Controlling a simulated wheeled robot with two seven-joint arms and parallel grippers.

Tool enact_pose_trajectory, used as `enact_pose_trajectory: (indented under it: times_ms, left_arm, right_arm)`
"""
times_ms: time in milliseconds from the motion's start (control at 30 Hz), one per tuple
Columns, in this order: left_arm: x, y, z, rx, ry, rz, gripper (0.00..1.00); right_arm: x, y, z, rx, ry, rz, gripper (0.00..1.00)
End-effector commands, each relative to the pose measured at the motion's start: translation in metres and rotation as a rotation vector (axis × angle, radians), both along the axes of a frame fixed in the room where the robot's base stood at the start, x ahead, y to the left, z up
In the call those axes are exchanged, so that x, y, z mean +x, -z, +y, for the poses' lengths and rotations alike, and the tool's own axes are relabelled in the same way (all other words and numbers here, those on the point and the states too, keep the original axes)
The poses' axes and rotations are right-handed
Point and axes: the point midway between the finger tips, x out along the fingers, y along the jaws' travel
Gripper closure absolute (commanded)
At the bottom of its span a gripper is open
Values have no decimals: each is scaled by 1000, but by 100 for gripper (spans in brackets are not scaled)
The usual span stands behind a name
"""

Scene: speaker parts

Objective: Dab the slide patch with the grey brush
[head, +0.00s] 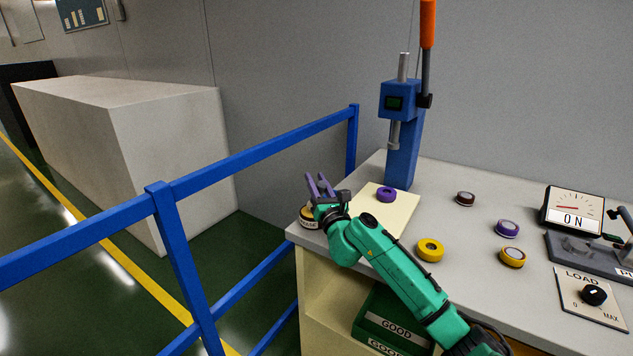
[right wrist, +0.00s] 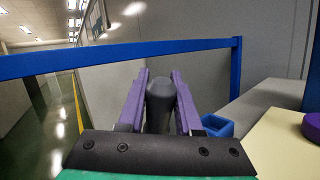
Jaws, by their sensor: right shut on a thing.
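My right gripper (head: 320,188), with purple fingers, is above the left corner of the table, next to a round pot (head: 308,222) with a partly hidden label. In the right wrist view its fingers (right wrist: 160,100) are shut on a dark grey rounded thing (right wrist: 160,108), which looks like the grey brush. Its far end is hidden. A blue press (head: 404,135) with a grey slide rod (head: 393,136) stands at the back of the table. I cannot make out a separate patch on it. My left gripper is out of view.
A cream mat (head: 398,212) bears a purple ring (head: 387,194). Several rings lie to the right, among them a yellow one (head: 430,249). A meter (head: 573,210) stands far right. A blue railing (head: 255,150) runs along the left.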

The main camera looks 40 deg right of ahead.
Motion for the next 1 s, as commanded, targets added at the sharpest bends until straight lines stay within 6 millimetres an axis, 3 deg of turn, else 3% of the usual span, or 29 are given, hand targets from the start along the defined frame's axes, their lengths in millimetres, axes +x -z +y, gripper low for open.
enact_pose_trajectory:
  times_ms: [1000]
  left_arm:
    - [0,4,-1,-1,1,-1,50]
  right_arm:
    - [0,8,0,1,0,1,100]
